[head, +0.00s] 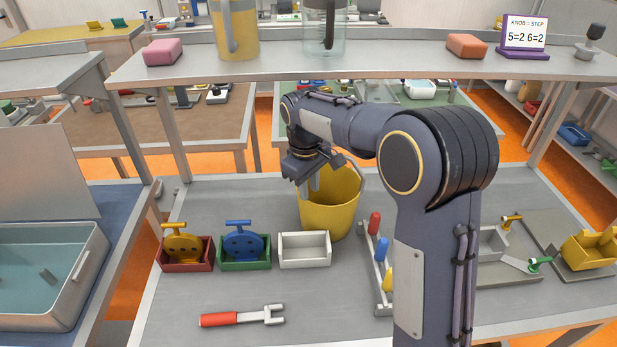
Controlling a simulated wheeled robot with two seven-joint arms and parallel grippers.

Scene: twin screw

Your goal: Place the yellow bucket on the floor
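The yellow bucket (329,217) stands upright on the grey workbench (190,320), behind the small bins. My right gripper (324,175) is at the bucket's upper rim, with its fingers pointing down at the rim and opening. My arm hides part of the rim, and I cannot tell whether the fingers are closed on it. The orange floor (517,150) shows behind and beyond the bench. My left gripper is not in view.
Red (187,267), green (245,266) and white (304,262) bins stand left of the bucket. A red-handled fork tool (242,317) lies in front. A rack with coloured handles (382,270) is at right. A raised shelf (380,66) crosses behind.

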